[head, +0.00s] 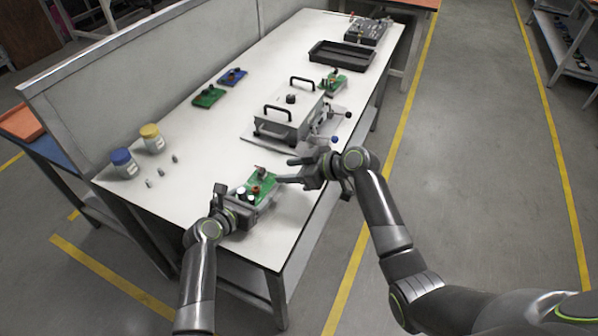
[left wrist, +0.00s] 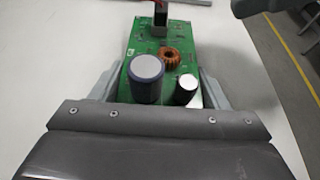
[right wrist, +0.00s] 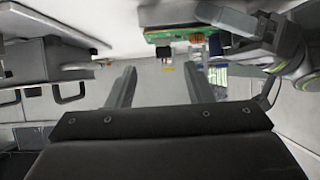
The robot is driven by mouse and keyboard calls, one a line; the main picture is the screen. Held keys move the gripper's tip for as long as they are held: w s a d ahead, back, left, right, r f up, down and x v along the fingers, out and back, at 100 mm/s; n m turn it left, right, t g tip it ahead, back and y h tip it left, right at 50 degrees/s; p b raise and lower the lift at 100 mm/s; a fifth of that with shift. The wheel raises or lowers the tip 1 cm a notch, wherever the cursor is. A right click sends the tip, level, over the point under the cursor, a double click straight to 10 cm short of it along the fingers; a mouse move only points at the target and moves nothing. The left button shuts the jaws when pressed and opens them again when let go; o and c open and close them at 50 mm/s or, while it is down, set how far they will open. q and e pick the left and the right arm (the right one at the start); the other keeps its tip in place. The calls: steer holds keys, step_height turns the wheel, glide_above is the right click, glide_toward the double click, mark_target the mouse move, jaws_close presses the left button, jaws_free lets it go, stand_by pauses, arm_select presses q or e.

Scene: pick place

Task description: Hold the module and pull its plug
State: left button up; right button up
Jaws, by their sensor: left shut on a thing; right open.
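The module is a green circuit board (head: 266,186) near the front edge of the white table. In the left wrist view the board (left wrist: 143,47) carries a large capacitor, a smaller one and a copper coil. A grey plug (left wrist: 160,20) with red on top stands at its far end; it also shows in the head view (head: 261,169). My left gripper (head: 243,203) is shut on the board's sides at the capacitor end. My right gripper (head: 291,170) is open and empty, just right of the plug and apart from it. The right wrist view shows the board (right wrist: 178,35) edge-on beyond the fingers.
A grey fixture (head: 277,131) with black handles and knobbed levers stands behind the module. Another green board (head: 336,80), a black tray (head: 322,54), small green (head: 208,97) and blue (head: 232,77) boards and two jars (head: 124,168) are farther off.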

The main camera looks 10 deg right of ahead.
mark_target(262, 170)
steer(key=shift+t+y, duration=0.5)
steer(key=shift+t, duration=0.2)
steer(key=x, duration=0.9)
steer(key=shift+s+a, duration=0.25)
steer(key=shift+a, duration=0.05)
jaws_close()
steer(key=shift+r, duration=0.15)
steer(key=shift+r, duration=0.15)
arm_select(q)
steer(key=shift+f, duration=0.1)
steer(key=shift+a, duration=0.15)
